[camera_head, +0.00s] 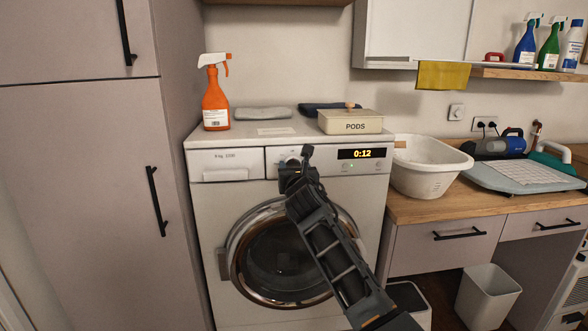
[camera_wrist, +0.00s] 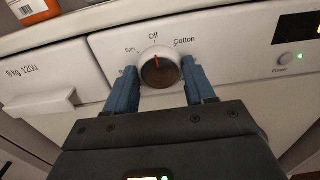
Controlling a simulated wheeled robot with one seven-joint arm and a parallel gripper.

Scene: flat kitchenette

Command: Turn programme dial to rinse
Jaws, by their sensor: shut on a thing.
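The washing machine (camera_head: 210,245) stands between a tall cupboard and the counter. Its programme dial (camera_wrist: 160,68) is a round knob with a dark face, a pale rim and a red pointer mark. The red mark points up at the label "Off". "Spin" is to its left and "Cotton" to its right; a label farther left is mostly hidden by a finger. My gripper (camera_wrist: 160,88) is shut on the dial, one blue finger on each side. In the head view my gripper (camera_head: 297,165) covers most of the dial. The display (camera_head: 361,153) reads 0:12.
The detergent drawer (camera_wrist: 40,85) is left of the dial, and a Power button (camera_wrist: 283,58) with a green light is right. On top stand an orange spray bottle (camera_head: 215,102) and a PODS box (camera_head: 350,121). A white basin (camera_head: 428,172) sits on the counter.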

